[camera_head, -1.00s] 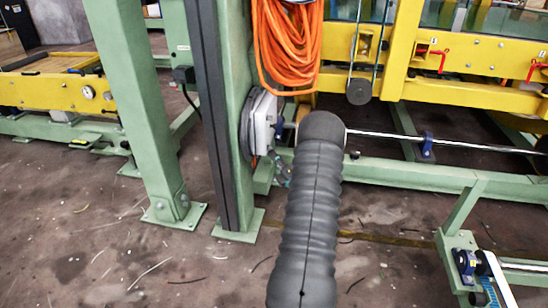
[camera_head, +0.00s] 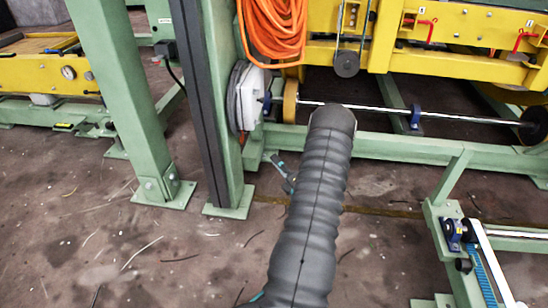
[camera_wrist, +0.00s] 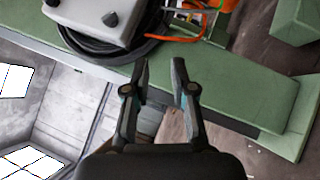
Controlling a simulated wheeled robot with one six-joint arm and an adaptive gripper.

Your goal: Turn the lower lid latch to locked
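A pale grey box (camera_wrist: 90,18) with two dark knobs on its face shows at the top left of the wrist view. One knob (camera_wrist: 110,18) is nearer my gripper; the other knob (camera_wrist: 53,3) is at the picture's top edge. I cannot tell which is the lower lid latch or how either is set. My gripper (camera_wrist: 160,75) is open and empty, below and right of the box in the picture, apart from both knobs. In the head view the box (camera_head: 249,98) is seen edge-on against the green post, and its knobs are too small to judge.
A black hose (camera_wrist: 132,50) coils behind the box. The green post (camera_wrist: 235,88) runs behind my fingers. An orange cable bundle (camera_head: 275,30) hangs above the box in the head view. A steel shaft (camera_head: 375,110) and a yellow frame lie to the right. Floor is open in front.

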